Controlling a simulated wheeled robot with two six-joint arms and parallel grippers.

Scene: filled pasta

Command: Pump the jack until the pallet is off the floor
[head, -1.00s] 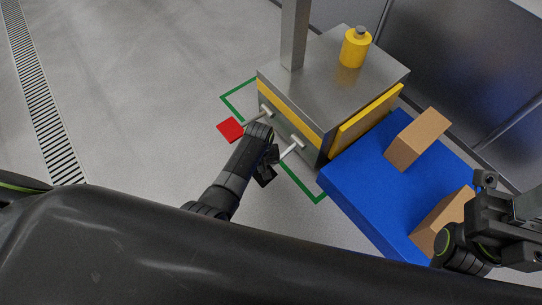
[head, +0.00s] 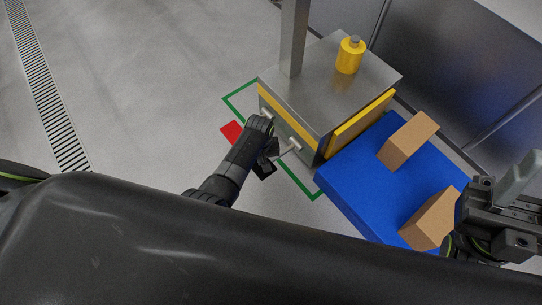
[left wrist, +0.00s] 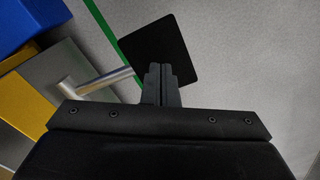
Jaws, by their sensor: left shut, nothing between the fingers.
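The jack (head: 327,75) is a grey metal block with a yellow stripe, standing by a green floor outline. The blue pallet (head: 345,186) lies against its right side; I cannot tell whether it touches the floor. A red pedal (head: 230,131) shows partly behind my left arm. A black square pedal (head: 264,171) on a metal lever also shows in the left wrist view (left wrist: 158,45). My left gripper (head: 271,153) is shut and empty, its fingertips (left wrist: 161,72) over or against the black pedal; contact is unclear. My right gripper (head: 500,215) is at the right, its fingers unclear.
Two cardboard boxes (head: 407,140) (head: 432,218) sit on the pallet. A yellow bottle (head: 349,58) and a grey post (head: 293,38) stand on the jack. Dark wall panels (head: 440,70) are behind. Floor (head: 150,80) is clear at the left, beyond which runs a drain grate (head: 40,90).

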